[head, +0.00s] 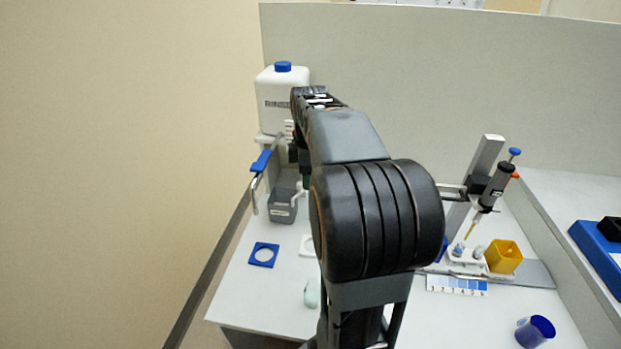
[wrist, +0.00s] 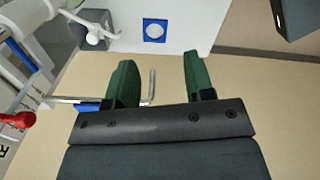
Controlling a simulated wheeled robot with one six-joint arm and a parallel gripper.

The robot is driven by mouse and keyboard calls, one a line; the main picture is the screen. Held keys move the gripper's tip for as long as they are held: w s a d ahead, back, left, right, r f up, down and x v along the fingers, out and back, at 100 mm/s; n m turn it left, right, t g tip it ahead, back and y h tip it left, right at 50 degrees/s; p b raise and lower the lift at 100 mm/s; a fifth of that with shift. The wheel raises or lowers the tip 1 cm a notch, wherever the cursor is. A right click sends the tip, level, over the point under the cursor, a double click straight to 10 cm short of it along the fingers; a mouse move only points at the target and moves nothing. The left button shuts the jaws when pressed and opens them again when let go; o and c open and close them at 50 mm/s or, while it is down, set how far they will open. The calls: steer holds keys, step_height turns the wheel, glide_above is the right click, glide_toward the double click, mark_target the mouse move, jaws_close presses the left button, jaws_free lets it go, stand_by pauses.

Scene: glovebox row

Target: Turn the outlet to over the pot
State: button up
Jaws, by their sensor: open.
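The outlet is a bent metal tube with a blue sleeve or handle (head: 261,160) below a white bottle in the head view. Its down-turned end (head: 255,196) hangs left of the grey pot (head: 282,208), not over it. My gripper (wrist: 160,70) is open, with green fingers. In the wrist view the outlet's bent end (wrist: 152,86) shows between the fingers, nearer the left one, which hides part of the tube; I cannot tell whether they touch. The grey pot also shows at the upper left (wrist: 90,34).
The white bottle (head: 280,98) with a blue cap stands behind the outlet. A red knob (wrist: 16,120) is at the left of the wrist view. A blue square frame (head: 263,254) lies in front of the pot. A pipette stand (head: 478,180) and yellow box (head: 503,257) stand right.

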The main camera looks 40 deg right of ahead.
steer(key=shift+s+a+r, duration=0.15)
steer(key=shift+s, duration=0.25)
steer(key=shift+c, duration=0.2)
